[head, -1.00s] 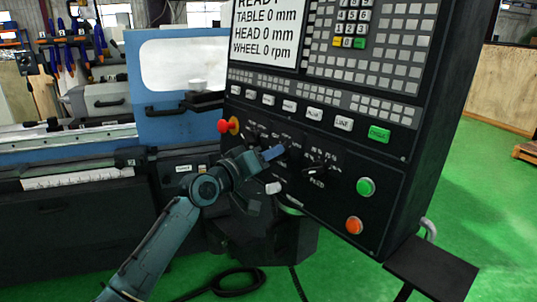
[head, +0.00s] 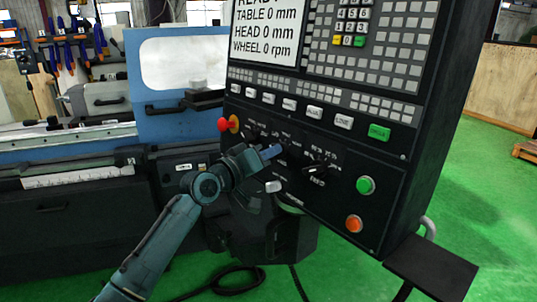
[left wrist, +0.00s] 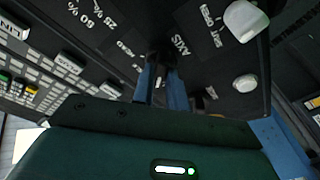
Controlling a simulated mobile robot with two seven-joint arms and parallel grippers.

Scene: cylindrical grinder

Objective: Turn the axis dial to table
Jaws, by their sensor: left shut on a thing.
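The black axis dial (left wrist: 160,52) sits on the lower control panel beside the printed word AXIS in the left wrist view. My left gripper (left wrist: 162,88) has its two blue fingers on either side of this dial, shut on it. In the head view my left gripper (head: 272,152) reaches the panel from the lower left, and its fingers and wrist hide most of the dial. Which mark the dial points to cannot be read. My right gripper is not in view.
The feed dial (head: 316,169) is just right of my left gripper. A red emergency knob (head: 223,124) is to its left. A green button (head: 365,185) and an orange button (head: 354,224) are at lower right. The display (head: 265,30) reads zeros.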

